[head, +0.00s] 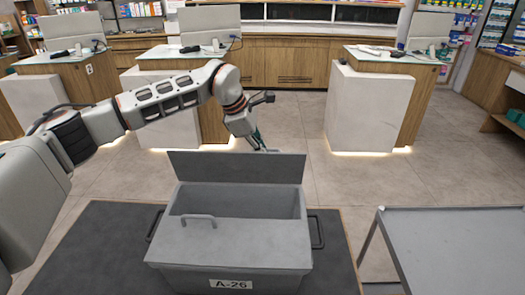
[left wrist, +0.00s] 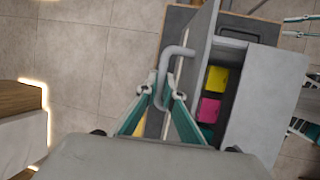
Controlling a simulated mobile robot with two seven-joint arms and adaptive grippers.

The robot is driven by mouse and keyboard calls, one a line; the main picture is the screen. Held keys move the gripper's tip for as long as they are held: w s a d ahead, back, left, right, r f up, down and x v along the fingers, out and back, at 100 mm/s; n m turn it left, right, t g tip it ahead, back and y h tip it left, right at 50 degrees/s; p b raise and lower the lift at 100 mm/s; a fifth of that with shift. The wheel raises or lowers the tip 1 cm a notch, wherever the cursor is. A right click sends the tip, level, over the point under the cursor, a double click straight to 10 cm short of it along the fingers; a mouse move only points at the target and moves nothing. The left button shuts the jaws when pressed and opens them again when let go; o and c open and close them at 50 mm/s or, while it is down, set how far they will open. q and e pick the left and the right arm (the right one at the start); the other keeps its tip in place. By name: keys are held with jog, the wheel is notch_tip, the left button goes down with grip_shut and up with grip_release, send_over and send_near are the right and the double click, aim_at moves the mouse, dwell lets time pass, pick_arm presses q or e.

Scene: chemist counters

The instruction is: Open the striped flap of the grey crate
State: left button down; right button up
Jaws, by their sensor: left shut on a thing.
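The grey crate (head: 232,284), labelled A-26, stands in front of me. Its far flap (head: 236,167) is raised about upright; the near flap (head: 238,240) lies flat with a grey handle on it. I see no stripes on either flap. My left gripper (head: 262,146) is behind the raised flap, partly hidden in the head view. In the left wrist view, its teal fingers are shut on the raised flap's handle (left wrist: 176,51). My right gripper (left wrist: 292,27) shows its fingertips apart and empty at the right edge of that view.
A yellow item (left wrist: 217,79) and a pink item (left wrist: 209,109) lie inside the crate. The crate stands on a dark surface (head: 105,250). A grey table (head: 455,245) is at the right. Counters (head: 370,110) stand behind, with clear floor before them.

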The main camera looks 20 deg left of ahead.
pick_arm(q)
jog(key=shift+w, duration=0.1)
jog(key=shift+w+a+f, duration=0.15)
jog(key=shift+w+a, duration=0.05)
jog(key=shift+w, duration=0.35)
jog(key=shift+w+a+f, duration=0.15)
jog(key=shift+w, duration=0.45)
jog(key=shift+w+a+f, duration=0.3)
jog(key=shift+w+f, duration=0.3)
jog(key=shift+w, duration=0.05)
jog(key=c, duration=2.1)
grip_release()
jog(key=shift+f, duration=0.1)
jog(key=shift+c, duration=0.2)
jog(key=v, duration=1.2)
